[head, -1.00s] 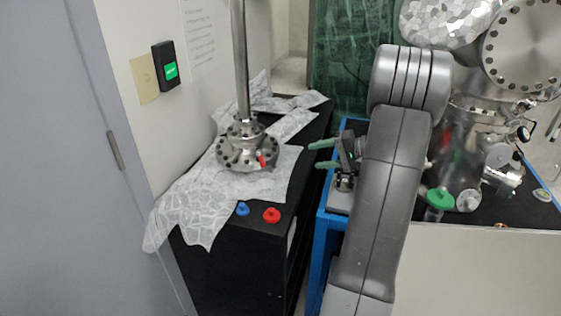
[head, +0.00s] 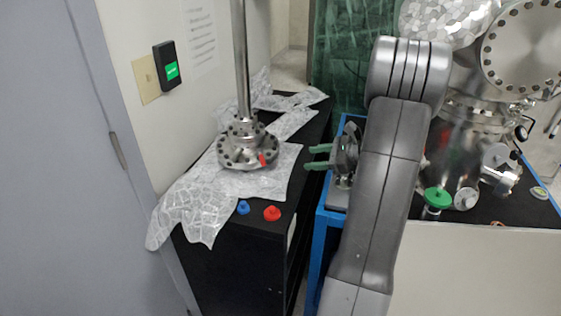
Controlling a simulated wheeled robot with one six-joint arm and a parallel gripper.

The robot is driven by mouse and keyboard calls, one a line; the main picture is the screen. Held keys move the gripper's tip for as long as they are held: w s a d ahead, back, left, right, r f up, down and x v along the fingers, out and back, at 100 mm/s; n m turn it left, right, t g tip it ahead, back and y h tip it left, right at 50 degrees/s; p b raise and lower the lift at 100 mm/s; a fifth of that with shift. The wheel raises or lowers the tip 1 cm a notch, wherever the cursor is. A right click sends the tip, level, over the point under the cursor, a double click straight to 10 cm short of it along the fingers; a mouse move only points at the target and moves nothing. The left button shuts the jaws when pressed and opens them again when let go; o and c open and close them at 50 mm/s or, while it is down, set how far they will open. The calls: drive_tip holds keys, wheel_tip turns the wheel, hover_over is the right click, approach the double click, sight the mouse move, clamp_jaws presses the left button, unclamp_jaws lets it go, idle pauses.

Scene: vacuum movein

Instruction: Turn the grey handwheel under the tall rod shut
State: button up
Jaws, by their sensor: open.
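The tall steel rod (head: 241,60) stands upright at the left, on a round bolted metal base (head: 247,150) with a small red part (head: 262,159) at its front right. I cannot make out a separate grey handwheel under the rod; the base itself is grey metal. My gripper (head: 311,157) is open and empty, its two green fingers pointing left. In the picture it is right of the base and clearly apart from it. My arm hides part of the area behind it.
The base stands on crinkled foil (head: 190,208) over a black cabinet (head: 245,262). A blue knob (head: 243,207) and a red knob (head: 272,213) sit near its front edge. A blue-framed table (head: 322,235) holds a steel chamber (head: 455,155) and green handwheel (head: 437,197). A wall is at left.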

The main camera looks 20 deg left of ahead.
sight(277, 161)
drive_tip(key=x, duration=1.2)
drive_tip(key=shift+a, duration=0.2)
drive_tip(key=shift+p, duration=0.3)
drive_tip(key=c, duration=1)
